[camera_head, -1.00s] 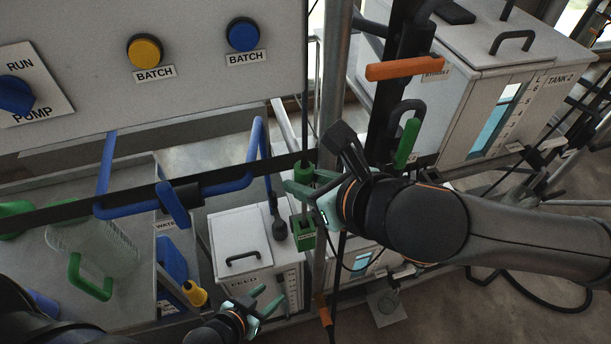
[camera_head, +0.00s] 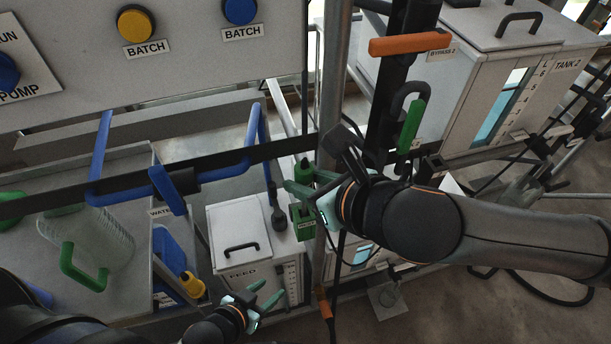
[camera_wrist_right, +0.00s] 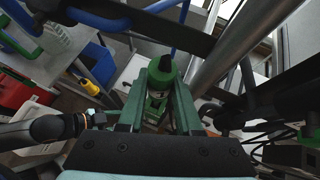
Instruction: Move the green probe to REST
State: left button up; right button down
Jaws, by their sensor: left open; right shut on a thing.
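The green probe (camera_head: 304,168) is upright in my right gripper (camera_head: 312,194), which is shut on it. In the right wrist view the probe (camera_wrist_right: 162,76) stands between the two green fingers, with a black piece at its top. A green holder (camera_head: 303,222) with a small white label, too small to read surely, is directly below the fingers. The fingers hide the join, so I cannot tell whether the probe's lower end is inside the holder. My left gripper (camera_head: 262,302) is open and empty, low in front of the white FEED tank (camera_head: 240,225).
A grey post (camera_head: 334,90) stands close beside my right gripper. A blue pipe handle (camera_head: 168,190) and dark rail cross to the left. A green lever (camera_head: 410,127) and orange BYPASS 2 lever (camera_head: 410,44) are at upper right.

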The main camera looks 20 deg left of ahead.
jog(key=shift+f+b, duration=0.9)
jog(key=shift+f, duration=0.65)
jog(key=shift+r, duration=0.1)
jog(key=c, duration=0.5)
grip_release()
jog(key=r+p, duration=0.2)
jog(key=s+d+r+p, duration=0.1)
jog(key=r+p, duration=0.1)
jog(key=s+d+r+p, duration=0.1)
jog(key=r+p, duration=0.1)
jog(key=shift+d+r+p, duration=0.15)
jog(key=shift+d+p, duration=0.1)
jog(key=shift+p, duration=0.1)
jog(key=shift+d, duration=0.1)
